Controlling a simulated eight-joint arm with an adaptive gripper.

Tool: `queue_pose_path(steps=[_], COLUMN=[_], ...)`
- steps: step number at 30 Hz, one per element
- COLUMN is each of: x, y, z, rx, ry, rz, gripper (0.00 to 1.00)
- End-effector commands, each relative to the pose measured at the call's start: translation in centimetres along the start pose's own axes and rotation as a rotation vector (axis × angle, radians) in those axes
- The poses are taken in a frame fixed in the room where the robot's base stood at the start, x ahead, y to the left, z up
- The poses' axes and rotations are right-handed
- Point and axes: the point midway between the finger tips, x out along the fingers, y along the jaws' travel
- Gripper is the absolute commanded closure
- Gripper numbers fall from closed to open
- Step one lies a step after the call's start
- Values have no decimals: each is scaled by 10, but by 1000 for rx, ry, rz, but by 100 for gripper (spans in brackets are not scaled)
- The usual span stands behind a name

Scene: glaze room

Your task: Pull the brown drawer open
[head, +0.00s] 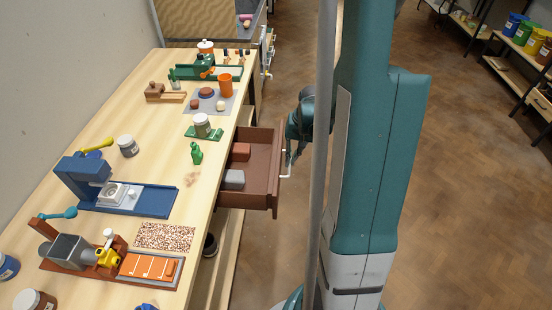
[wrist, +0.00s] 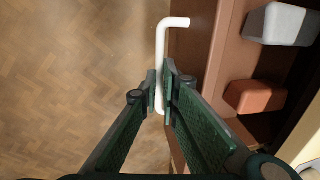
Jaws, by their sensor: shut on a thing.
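The brown drawer (head: 262,182) stands pulled out from the front of the wooden workbench in the head view. Its inside shows a grey block (head: 233,179) and a red-brown block (head: 240,152). The drawer's front edge (wrist: 202,60) shows in the wrist view. My gripper (wrist: 161,92) is shut on the white bar handle (wrist: 161,50), with one finger on each side of the bar. In the head view my gripper (head: 291,158) is at the drawer front, partly hidden by my arm.
The workbench top (head: 125,95) holds a blue press (head: 85,180), a brown-red machine (head: 75,250), jars and an orange cup (head: 225,85). Clear wooden floor (head: 465,180) lies to the right. Shelves with coloured tubs (head: 520,33) stand at the far right.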

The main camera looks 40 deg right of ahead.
Motion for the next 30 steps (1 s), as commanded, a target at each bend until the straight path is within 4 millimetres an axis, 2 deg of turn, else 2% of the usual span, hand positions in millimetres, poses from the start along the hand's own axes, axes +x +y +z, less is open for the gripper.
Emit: queue_pose_path(steps=[1,6,15,21,30], x=[-1,-7,-16,-19,-20], y=[12,46,92,106,109], z=[0,0,1,1,1], rx=[4,4,3,1,0], ry=[0,1,0,0,0], rz=[1,0,0,0,0], gripper=[100,100,100,100,100])
